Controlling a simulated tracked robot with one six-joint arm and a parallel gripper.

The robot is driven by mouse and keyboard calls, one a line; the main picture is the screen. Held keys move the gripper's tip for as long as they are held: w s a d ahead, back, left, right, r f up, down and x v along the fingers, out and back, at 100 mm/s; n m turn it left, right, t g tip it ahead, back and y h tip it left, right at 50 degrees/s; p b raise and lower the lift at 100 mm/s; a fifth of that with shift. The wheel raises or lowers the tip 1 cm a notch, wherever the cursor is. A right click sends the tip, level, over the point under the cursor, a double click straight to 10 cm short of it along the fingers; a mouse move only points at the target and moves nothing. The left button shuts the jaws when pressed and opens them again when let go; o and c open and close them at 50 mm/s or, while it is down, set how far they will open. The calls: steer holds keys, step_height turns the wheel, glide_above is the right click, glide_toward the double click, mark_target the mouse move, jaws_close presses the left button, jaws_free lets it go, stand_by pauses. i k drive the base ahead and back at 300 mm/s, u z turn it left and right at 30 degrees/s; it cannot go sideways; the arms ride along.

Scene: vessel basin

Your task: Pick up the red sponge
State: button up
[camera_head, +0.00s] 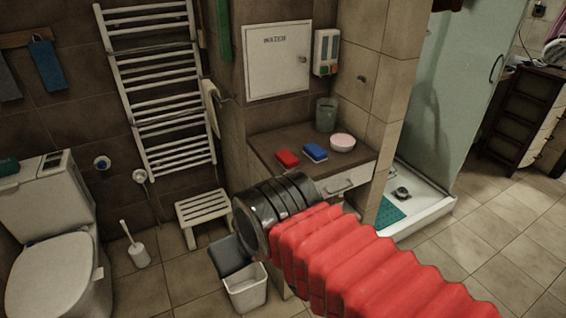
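The red sponge (287,158) lies flat on the brown counter (268,141) in the wall recess, near its left front part. A blue sponge (315,152) lies just to its right, with a small gap between them. My arm, with a red ribbed sleeve and a black joint, crosses the lower right and middle of the picture, in front of and below the counter. My gripper's fingers do not show. The red sponge is unobstructed in this view.
A pink bowl (342,142) and a grey cup (326,114) stand on the counter. Below are a white stool (203,208) and a bin (246,290). A toilet (55,270) is at left, a shower tray (432,205) at right. Floor is clear at lower right.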

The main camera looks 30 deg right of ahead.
mark_target(287, 160)
steer(key=z, duration=0.1)
steer(key=i, duration=0.95)
steer(key=u, duration=0.1)
